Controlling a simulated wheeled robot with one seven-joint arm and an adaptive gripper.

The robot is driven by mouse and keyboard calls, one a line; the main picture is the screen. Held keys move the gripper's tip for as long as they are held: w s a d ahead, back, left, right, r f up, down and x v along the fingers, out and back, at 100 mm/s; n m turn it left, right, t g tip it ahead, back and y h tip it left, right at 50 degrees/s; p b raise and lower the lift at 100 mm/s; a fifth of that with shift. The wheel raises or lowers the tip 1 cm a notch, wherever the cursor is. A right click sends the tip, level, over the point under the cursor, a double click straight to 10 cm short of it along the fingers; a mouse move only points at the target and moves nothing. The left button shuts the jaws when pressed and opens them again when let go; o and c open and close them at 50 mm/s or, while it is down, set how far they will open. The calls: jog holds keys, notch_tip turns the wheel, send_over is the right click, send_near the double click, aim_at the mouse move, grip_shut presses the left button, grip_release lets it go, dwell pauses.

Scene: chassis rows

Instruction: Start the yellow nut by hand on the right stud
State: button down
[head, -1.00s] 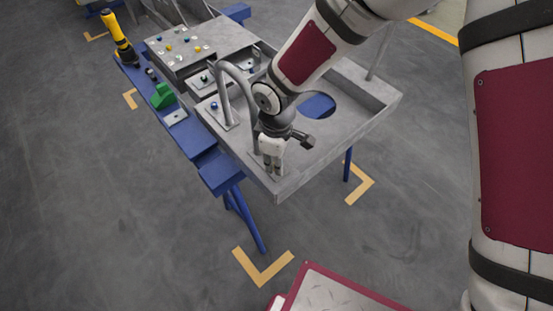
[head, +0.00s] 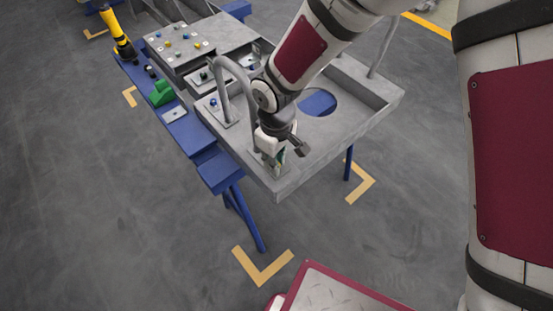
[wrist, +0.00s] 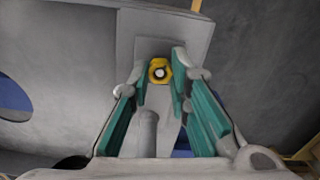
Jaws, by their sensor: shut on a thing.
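The yellow nut (wrist: 159,71) sits between the fingertips of my gripper (wrist: 161,80) in the wrist view. My gripper is shut on it. A pale round end shows in the nut's hole, seemingly the stud's tip; how far the nut is on the thread cannot be told. Behind the nut is a light plate (wrist: 165,47) on the grey chassis. In the head view my gripper (head: 271,160) points down at the chassis's near corner, and the nut and stud there are hidden by it.
A bent grey tube (head: 250,95) arches close beside my gripper. A plate with a blue nut (head: 213,103) lies left of it. The grey chassis tray (head: 345,125) has a round hole to the right. A blue rail (head: 190,130) carries a green block (head: 162,94) and a yellow tool (head: 119,38).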

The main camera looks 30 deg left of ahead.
jog(key=shift+m, duration=0.4)
jog(key=m, duration=0.4)
jog(key=shift+m, duration=0.6)
jog(key=m+p, duration=0.1)
jog(key=m, duration=0.2)
jog(key=shift+s+m, duration=0.1)
jog(key=shift+m, duration=1)
